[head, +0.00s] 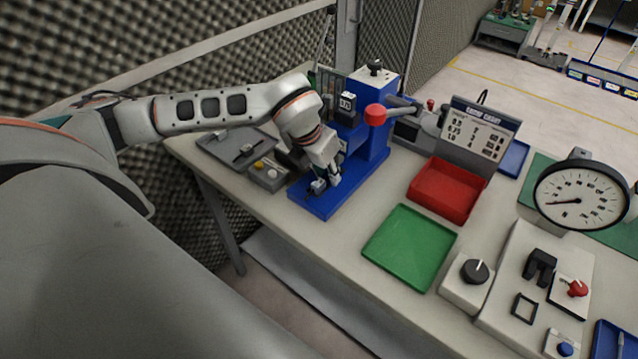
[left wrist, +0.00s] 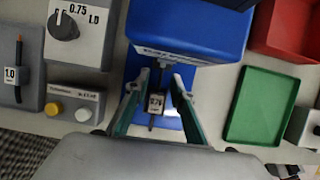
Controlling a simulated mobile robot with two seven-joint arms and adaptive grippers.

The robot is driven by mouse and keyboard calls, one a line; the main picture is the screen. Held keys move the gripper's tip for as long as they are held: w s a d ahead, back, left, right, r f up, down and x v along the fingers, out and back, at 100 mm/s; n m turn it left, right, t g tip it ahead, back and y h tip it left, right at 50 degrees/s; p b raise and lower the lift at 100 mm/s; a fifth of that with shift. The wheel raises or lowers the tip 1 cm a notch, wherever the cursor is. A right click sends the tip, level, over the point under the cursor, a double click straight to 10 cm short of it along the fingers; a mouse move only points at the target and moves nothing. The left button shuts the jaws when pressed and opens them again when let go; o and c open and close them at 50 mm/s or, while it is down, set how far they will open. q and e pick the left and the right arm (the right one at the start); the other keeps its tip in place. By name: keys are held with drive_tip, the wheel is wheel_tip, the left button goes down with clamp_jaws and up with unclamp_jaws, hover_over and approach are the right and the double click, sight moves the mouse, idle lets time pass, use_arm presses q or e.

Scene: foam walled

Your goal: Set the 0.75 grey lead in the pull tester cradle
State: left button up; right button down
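My left gripper (head: 328,182) reaches down over the front of the blue press base. In the left wrist view its two fingers (left wrist: 158,84) stand apart on either side of a thin dark lead with a white 0.75 tag (left wrist: 156,103). I see gaps between the tag and both fingers. The lead lies in front of the blue press (head: 372,140); in the head view the gripper mostly hides it. The pull tester, with its round dial (head: 580,197), stands at the right, with a black forked cradle (head: 540,266) on its pale base. My right gripper is not in view.
A red tray (head: 447,190) and a green tray (head: 410,246) lie between press and tester. The press has a red-knobbed lever (head: 375,114). A grey tray (head: 222,153) and a button box (head: 268,175) stand left. A chart board (head: 480,132) stands behind the red tray.

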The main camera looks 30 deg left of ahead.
use_arm(q)
clamp_jaws()
drive_tip(key=shift+w+a+r, duration=0.1)
drive_tip(key=shift+r, duration=0.15)
